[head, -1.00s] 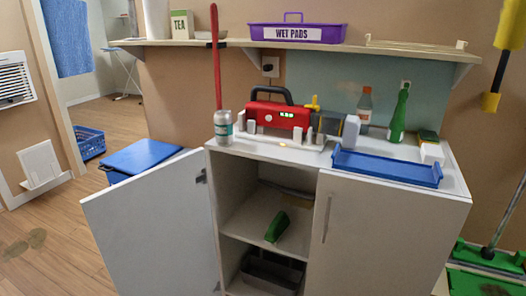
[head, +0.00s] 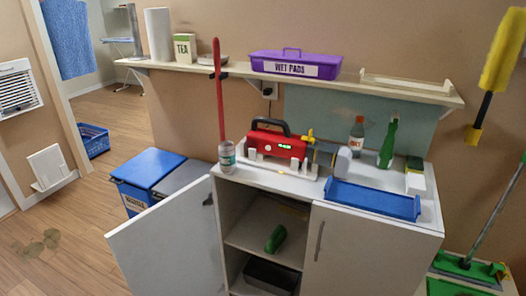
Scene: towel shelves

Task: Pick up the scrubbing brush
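A green object (head: 276,238), which looks like the scrubbing brush, lies on the upper inside shelf of the white cabinet (head: 334,262). It sits near the front of the shelf, tilted, and its bristles cannot be made out. The cabinet's left door (head: 172,250) stands open and its right door is shut. Neither of my grippers is in view.
A dark bin (head: 270,274) stands below the green object. The cabinet top holds a red device (head: 280,140), a blue tray (head: 373,199) and bottles. A blue-lidded bin (head: 150,167) stands left. A green mop (head: 468,266) stands right.

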